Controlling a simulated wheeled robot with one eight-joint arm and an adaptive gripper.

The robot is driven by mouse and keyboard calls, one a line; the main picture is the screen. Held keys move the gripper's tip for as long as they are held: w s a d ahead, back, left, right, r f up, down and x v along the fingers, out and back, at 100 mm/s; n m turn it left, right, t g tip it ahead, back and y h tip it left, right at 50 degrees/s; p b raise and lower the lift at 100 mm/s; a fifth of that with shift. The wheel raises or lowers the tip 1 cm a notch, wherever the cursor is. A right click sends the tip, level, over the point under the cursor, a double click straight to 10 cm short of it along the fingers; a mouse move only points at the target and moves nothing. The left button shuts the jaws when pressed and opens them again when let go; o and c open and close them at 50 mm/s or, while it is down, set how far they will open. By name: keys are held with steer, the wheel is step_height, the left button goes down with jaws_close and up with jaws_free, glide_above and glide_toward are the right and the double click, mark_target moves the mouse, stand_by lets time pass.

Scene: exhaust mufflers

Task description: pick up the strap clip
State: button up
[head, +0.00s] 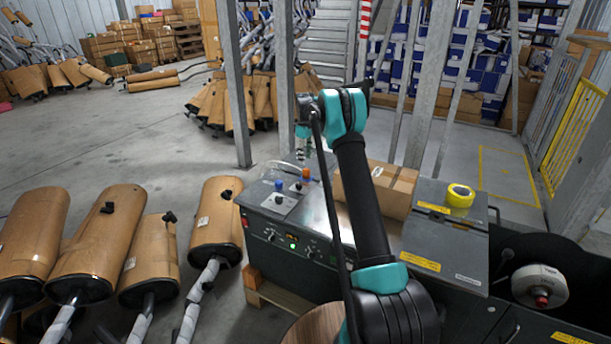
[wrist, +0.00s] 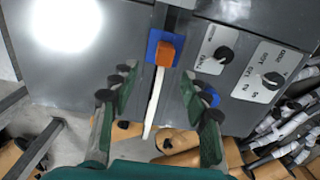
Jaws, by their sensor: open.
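In the wrist view, an orange block (wrist: 166,51) sits on a blue base with a pale strip (wrist: 154,103) running from it towards my gripper. It may be the strap clip, but I cannot tell for sure. My gripper (wrist: 158,80) is open and empty, its green fingers on either side of the strip, with the orange block past the fingertips. In the head view, a small orange piece (head: 306,173) stands on the grey machine's top. My gripper (head: 303,150) is above and near it, small and partly hidden by my arm.
The grey machine (head: 283,238) has dark knobs (wrist: 223,53) on white plates close to my right finger. A cardboard box (head: 377,190) and a yellow tape roll (head: 460,195) stand to the right. Wrapped mufflers (head: 215,213) stand at left. Metal posts (head: 236,85) rise behind.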

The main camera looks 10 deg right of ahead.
mark_target(306, 169)
step_height(306, 169, down, 3)
steer(key=shift+r, duration=0.1)
steer(key=shift+s+d+f, duration=0.1)
steer(key=shift+s+f, duration=0.15)
steer(key=shift+f, duration=1.1)
steer(key=shift+s+d+f, duration=0.1)
steer(key=shift+s+f, duration=0.1)
steer(key=shift+f, duration=1.15)
jaws_close()
